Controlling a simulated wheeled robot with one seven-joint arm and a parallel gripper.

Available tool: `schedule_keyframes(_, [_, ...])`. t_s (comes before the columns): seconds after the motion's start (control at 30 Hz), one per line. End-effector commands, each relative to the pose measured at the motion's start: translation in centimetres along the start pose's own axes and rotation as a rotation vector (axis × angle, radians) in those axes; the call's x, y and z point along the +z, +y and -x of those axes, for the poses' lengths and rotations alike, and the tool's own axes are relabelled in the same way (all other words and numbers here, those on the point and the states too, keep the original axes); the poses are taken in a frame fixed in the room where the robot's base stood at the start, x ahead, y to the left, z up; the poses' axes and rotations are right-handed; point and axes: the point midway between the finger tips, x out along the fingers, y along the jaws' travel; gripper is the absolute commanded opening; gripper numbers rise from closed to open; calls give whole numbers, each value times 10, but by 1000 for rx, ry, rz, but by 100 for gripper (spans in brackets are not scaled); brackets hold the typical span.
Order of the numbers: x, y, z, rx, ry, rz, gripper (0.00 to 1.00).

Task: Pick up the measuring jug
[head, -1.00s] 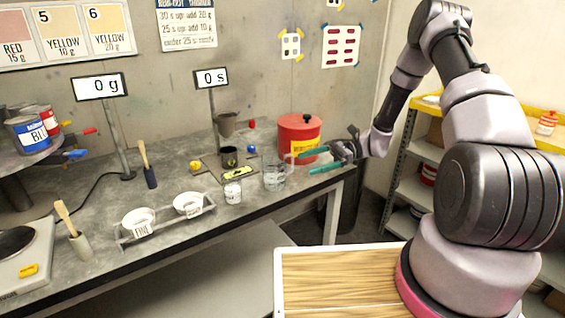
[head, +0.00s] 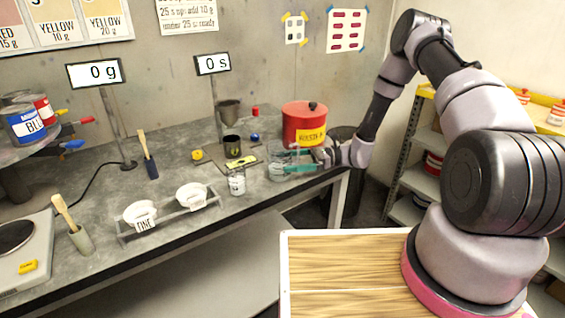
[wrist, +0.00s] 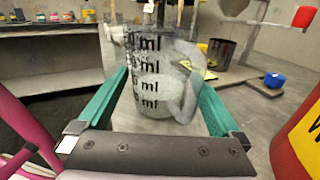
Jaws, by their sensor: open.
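The measuring jug is clear, with black ml markings and a side handle. In the wrist view the measuring jug (wrist: 150,85) stands upright in the middle, between the two green fingers of my gripper (wrist: 155,105). In the head view the jug (head: 277,164) stands near the front right edge of the grey bench. My gripper (head: 298,163) reaches it from the right, its fingers level with the jug's body and partly over it. The fingers are open, and gaps show between them and the jug in the wrist view.
A red pot (head: 303,125) with a yellow label stands close behind my gripper. A small white labelled cup (head: 237,184) stands left of the jug. A dark cup (head: 231,146) and a blue knob (head: 255,136) are behind it. The front bench edge is near.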

Motion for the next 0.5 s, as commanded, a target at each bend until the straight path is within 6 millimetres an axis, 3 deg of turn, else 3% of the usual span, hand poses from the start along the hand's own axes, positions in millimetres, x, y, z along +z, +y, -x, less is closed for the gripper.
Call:
schedule_keyframes(0.13, [0, 0, -19, 1, 1, -1, 100])
schedule_keyframes(0.4, [0, 0, -23, -1, 1, 0, 100])
schedule_keyframes(0.43, [0, 0, -23, -1, 1, 0, 96])
schedule_keyframes(0.5, [0, 0, -23, -1, 1, 0, 69])
